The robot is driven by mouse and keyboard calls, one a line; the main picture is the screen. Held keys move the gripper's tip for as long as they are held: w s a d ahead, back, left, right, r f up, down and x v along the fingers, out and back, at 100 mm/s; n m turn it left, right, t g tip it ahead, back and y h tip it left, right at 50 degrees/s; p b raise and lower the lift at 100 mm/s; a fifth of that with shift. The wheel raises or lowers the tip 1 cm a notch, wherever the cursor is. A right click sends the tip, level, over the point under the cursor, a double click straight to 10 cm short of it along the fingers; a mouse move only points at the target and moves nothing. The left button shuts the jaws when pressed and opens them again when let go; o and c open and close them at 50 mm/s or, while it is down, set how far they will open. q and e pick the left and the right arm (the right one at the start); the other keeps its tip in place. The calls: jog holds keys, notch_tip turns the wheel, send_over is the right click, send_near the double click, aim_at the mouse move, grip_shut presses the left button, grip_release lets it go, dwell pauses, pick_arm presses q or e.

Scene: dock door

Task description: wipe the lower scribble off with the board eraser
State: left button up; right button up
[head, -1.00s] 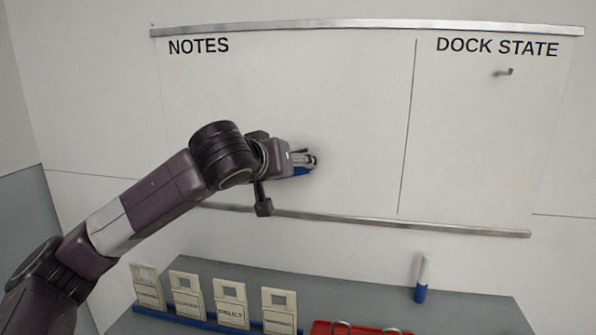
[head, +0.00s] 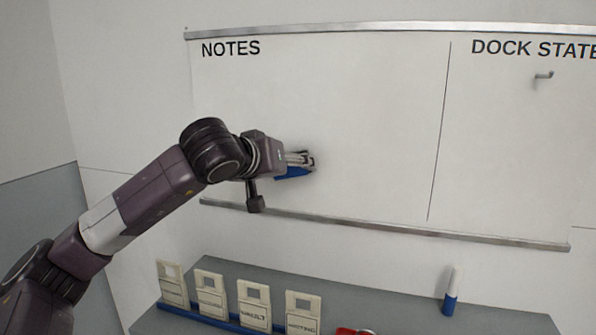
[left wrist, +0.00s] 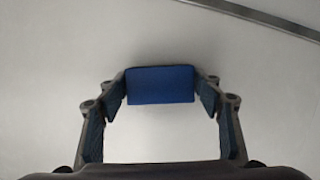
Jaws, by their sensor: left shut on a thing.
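My left gripper (head: 308,161) is at the NOTES side of the whiteboard (head: 390,120), close to its surface. It is shut on the board eraser (head: 292,173), whose blue body shows below the fingers. In the left wrist view the blue eraser (left wrist: 160,85) sits between the two fingertips, against the pale board. I cannot tell whether the eraser touches the board. No scribble shows on the visible board; any mark behind my gripper or arm is hidden. My right gripper is in neither view.
A metal ledge (head: 380,228) runs along the board's bottom edge. A grey table (head: 400,295) below holds a blue rack (head: 205,318) of several labelled tags, a blue-and-white marker (head: 451,292) and part of something red (head: 355,331). A small hook (head: 543,76) is under DOCK STATE.

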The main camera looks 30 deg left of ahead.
pick_arm(q)
jog(key=shift+s+a, duration=0.1)
jog(key=shift+a, duration=0.5)
jog(key=s+d+b, duration=0.1)
jog(key=s, duration=0.4)
jog(key=shift+s+d, duration=0.3)
jog(key=shift+s, duration=0.1)
jog(key=s, duration=0.1)
jog(key=s+b, duration=0.1)
jog(key=s, duration=0.1)
jog(key=shift+d, duration=0.3)
